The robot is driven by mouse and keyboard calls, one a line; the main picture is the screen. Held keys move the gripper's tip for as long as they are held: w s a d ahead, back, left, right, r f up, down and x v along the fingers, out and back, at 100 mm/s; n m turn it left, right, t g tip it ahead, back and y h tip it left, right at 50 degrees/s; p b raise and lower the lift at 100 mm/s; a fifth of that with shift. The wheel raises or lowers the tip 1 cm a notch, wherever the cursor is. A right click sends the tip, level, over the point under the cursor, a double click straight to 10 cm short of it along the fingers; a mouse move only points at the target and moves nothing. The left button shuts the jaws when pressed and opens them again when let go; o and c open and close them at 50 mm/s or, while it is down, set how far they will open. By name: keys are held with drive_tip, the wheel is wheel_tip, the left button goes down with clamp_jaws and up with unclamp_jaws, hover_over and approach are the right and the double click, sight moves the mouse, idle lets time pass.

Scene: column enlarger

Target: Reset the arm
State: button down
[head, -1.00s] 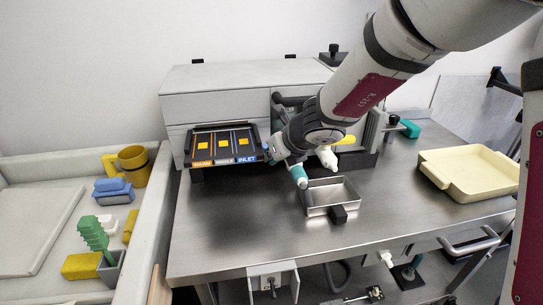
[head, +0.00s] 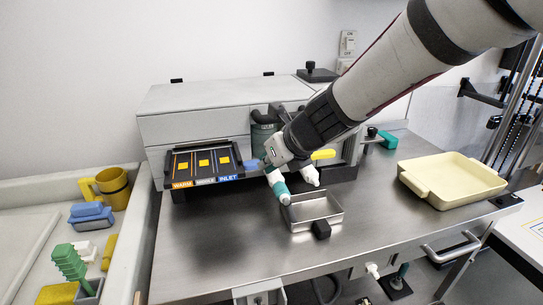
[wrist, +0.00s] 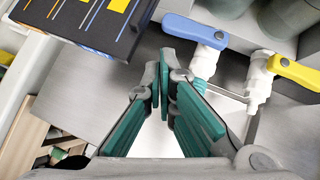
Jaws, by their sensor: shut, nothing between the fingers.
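My gripper (wrist: 161,88) shows in the wrist view with its green-padded fingers converging and shut, nothing between them. In that view its tips lie between the black panel and the tap with the blue handle (wrist: 195,31). The tap with the yellow handle (wrist: 295,73) is further right. In the head view my arm reaches down from the upper right, ending close above the taps. The fingertips are not clear there. The yellow handle (head: 323,154) shows just right of my wrist, and the blue handle (head: 250,163) is partly hidden at its left.
The grey machine (head: 195,130) with a black panel (head: 203,162) stands behind. An open metal tray (head: 315,207) sits below the taps on the steel table (head: 225,245). A cream tray (head: 450,178) is at right. A side basin (head: 140,215) with coloured items is at left. The table's front middle is clear.

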drive_tip(key=v, duration=0.3)
drive_tip(key=s+d+r+n+g+h+p, duration=0.1)
drive_tip(key=s+d+n, duration=0.4)
drive_tip(key=s+n, duration=0.4)
drive_tip(key=s+d+r+n+g+h+p, duration=0.1)
drive_tip(key=s+d+n, duration=0.4)
drive_tip(key=s+n, duration=0.5)
drive_tip(key=s+d+r+n+g+h+p, duration=0.1)
drive_tip(key=s+d+r+n+h, duration=0.1)
drive_tip(key=s+d+n, duration=0.4)
drive_tip(key=s+n+h, duration=0.1)
drive_tip(key=s+n, duration=0.3)
drive_tip(key=shift+r, duration=0.2)
